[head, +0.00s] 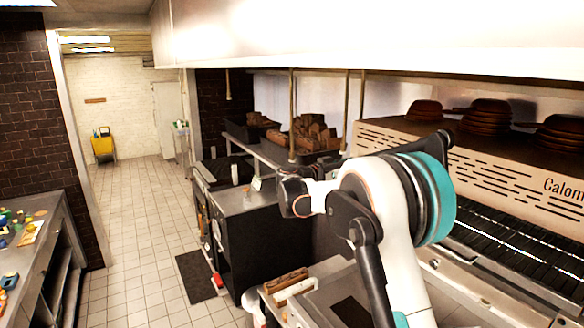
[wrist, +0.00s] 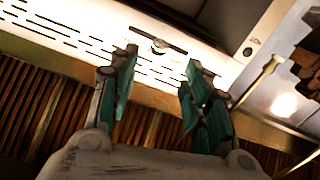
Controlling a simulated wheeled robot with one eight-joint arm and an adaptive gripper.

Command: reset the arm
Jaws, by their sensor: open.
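My gripper (wrist: 160,85) shows in the wrist view with its two green-padded fingers spread apart and nothing between them. Past the fingers is the cream slotted front panel of the oven or grill (wrist: 65,38), with a dark ribbed surface below it. In the head view my arm is folded up in front of the grill (head: 500,165), white with a teal band. The gripper's fingers cannot be made out clearly in the head view.
A conveyor-like dark grate (head: 510,245) runs along the right. Stacked brown pans (head: 487,115) sit on top of the grill. A black cooking unit (head: 250,235) stands mid-view. A steel counter (head: 40,235) is at left. The tiled aisle (head: 145,230) is clear, with a dark mat (head: 197,277).

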